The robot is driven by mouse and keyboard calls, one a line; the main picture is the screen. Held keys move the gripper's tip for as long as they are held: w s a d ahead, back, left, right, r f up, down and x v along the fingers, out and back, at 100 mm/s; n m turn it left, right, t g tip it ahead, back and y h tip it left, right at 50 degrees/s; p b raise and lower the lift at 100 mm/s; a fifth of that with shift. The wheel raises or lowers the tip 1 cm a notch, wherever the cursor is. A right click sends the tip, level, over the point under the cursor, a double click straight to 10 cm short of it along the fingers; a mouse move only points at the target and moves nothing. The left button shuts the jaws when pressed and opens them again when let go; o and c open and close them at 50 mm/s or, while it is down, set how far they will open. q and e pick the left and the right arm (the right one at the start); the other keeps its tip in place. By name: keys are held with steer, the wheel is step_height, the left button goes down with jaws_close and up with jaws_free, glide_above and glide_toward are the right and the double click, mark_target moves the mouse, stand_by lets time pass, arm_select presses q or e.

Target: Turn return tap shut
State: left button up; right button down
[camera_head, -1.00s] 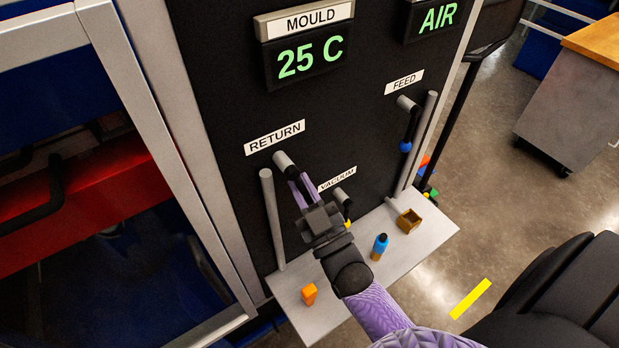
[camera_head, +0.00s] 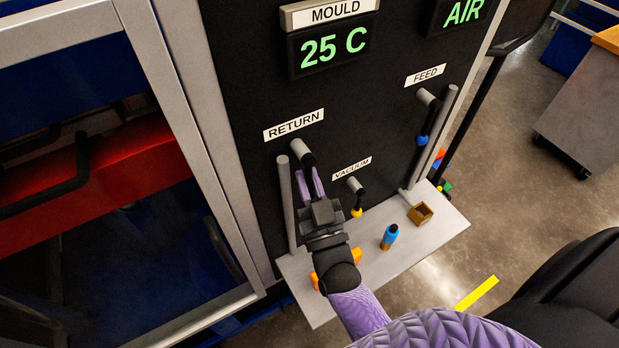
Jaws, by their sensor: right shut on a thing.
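The return tap (camera_head: 301,152) sits under the RETURN label (camera_head: 293,124) on the black panel. Its grey stub shows, and its dark lever hangs down between my fingers. My right gripper (camera_head: 310,186), with purple fingers, is shut on the lever just below the stub. The gripper hides the lower part of the lever. My left gripper is not in view.
A grey upright bar (camera_head: 286,205) stands close left of my right gripper. The vacuum tap (camera_head: 355,187) and feed tap (camera_head: 426,110) are to the right. A grey shelf (camera_head: 433,248) below holds a blue bottle (camera_head: 389,237), a brown box (camera_head: 420,214) and an orange object (camera_head: 357,255).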

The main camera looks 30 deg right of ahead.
steer(key=c, duration=0.7)
jaws_free()
steer(key=shift+a, duration=0.1)
steer(key=shift+o, duration=0.3)
steer(key=b+v, duration=0.1)
steer(key=v, duration=0.9)
